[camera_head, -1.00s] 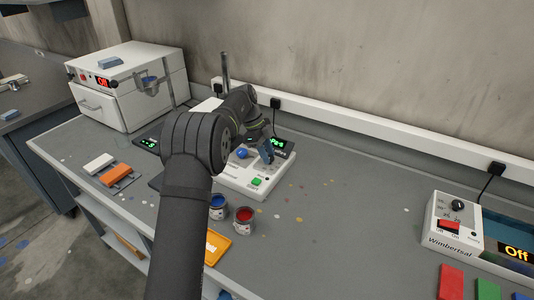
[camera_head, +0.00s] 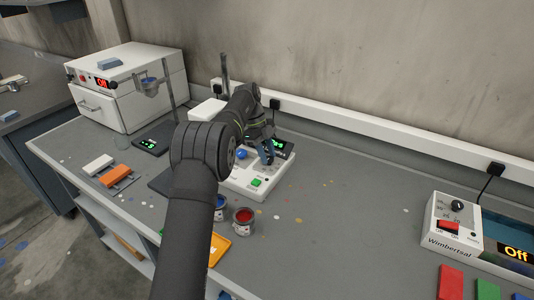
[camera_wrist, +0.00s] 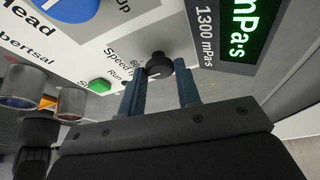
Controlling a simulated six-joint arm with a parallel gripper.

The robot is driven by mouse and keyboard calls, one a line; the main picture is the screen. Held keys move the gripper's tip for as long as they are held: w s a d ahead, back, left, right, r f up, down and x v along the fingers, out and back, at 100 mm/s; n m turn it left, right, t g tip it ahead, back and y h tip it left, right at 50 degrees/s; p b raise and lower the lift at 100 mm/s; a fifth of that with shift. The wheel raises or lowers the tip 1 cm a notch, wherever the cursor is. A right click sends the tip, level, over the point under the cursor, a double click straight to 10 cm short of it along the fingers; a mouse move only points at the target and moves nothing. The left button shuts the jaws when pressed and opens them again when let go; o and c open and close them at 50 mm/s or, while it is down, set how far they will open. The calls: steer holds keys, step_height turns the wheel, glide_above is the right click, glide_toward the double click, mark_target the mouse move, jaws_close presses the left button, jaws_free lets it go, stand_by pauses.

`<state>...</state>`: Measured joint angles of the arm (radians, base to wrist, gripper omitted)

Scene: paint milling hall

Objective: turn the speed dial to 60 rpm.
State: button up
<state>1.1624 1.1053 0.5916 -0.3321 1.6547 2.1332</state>
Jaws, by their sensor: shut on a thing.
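The speed dial (camera_wrist: 158,66) is a small black knob on the white control panel of the machine (camera_head: 240,184). In the wrist view it sits between the tips of my gripper's two blue fingers (camera_wrist: 161,82), and my gripper is shut on it. Print beside it reads "Speed", partly covered, with a "60" mark at its left. I cannot read clearly where the dial points. In the head view my gripper (camera_head: 268,152) reaches down onto the panel and hides the dial.
A green button (camera_wrist: 99,86) and a blue round control (camera_wrist: 68,8) are on the same panel. A green-lit display (camera_wrist: 243,30) lies right of the dial. Blue and red paint cans (camera_head: 243,216) stand in front. The bench to the right is mostly clear.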

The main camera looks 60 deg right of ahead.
steer(key=o, duration=1)
steer(key=shift+c, duration=0.2)
steer(key=v, duration=0.7)
steer(key=shift+r, duration=0.2)
steer(key=shift+w, duration=0.15)
steer(key=x, duration=0.7)
steer(key=shift+f, duration=0.15)
steer(key=shift+f, duration=0.1)
